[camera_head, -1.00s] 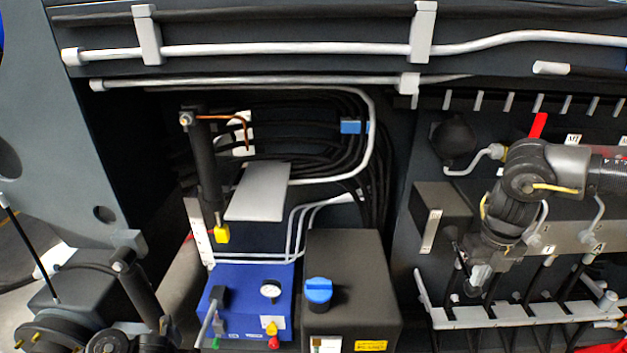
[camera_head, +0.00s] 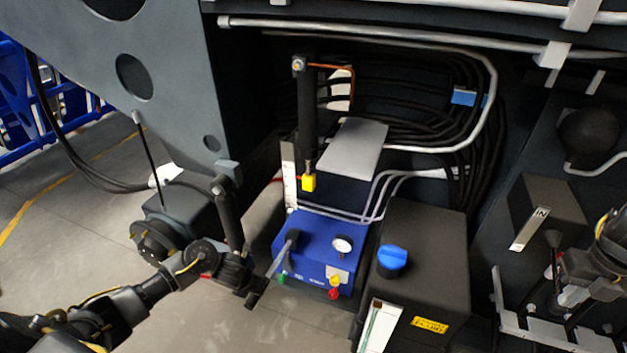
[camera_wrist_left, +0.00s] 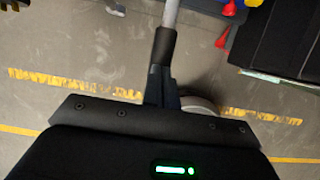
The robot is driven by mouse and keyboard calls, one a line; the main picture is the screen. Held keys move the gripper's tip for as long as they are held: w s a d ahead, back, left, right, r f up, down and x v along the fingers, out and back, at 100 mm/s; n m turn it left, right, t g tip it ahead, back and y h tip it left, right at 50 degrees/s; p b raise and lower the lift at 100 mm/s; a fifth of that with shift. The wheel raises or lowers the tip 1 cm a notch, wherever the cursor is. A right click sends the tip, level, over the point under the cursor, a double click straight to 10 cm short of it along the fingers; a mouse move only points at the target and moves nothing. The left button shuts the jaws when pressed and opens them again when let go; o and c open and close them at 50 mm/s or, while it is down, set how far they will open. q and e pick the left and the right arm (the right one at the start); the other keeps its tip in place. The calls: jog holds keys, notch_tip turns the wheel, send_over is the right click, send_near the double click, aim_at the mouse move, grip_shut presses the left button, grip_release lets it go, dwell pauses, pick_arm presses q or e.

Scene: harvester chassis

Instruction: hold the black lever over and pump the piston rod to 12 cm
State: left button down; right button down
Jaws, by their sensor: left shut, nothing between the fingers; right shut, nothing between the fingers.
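A black cylinder (camera_head: 306,100) hangs upright with a yellow block (camera_head: 308,182) at its lower end. Only a short bit of rod shows between them, beside a white scale strip (camera_head: 290,178). Below stands the blue hand pump (camera_head: 318,240) with a grey handle (camera_head: 279,258). My left gripper (camera_head: 240,280) is shut by the handle's lower end; the left wrist view shows the handle's black grip (camera_wrist_left: 164,44) just ahead of its fingers (camera_wrist_left: 163,90). My right gripper (camera_head: 574,294) is shut beside a black lever (camera_head: 554,245) under the "IN" block; contact is unclear.
A black box (camera_head: 430,250) with a blue cap (camera_head: 391,260) stands right of the pump. A gauge (camera_head: 343,245) and red and yellow fittings sit on the pump's front. A white rail (camera_head: 520,320) runs below the right gripper. Open floor (camera_head: 70,225) lies to the left.

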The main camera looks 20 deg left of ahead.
dwell(0.6)
pick_arm(q)
jog(key=shift+f, duration=5.95)
jog(key=r, duration=1.2)
jog(key=shift+s+r, duration=0.2)
jog(key=shift+r, duration=0.1)
jog(key=shift+f, duration=6.35)
notch_tip(320, 180, up, 13)
jog(key=shift+s+f, duration=0.1)
jog(key=shift+f, duration=0.1)
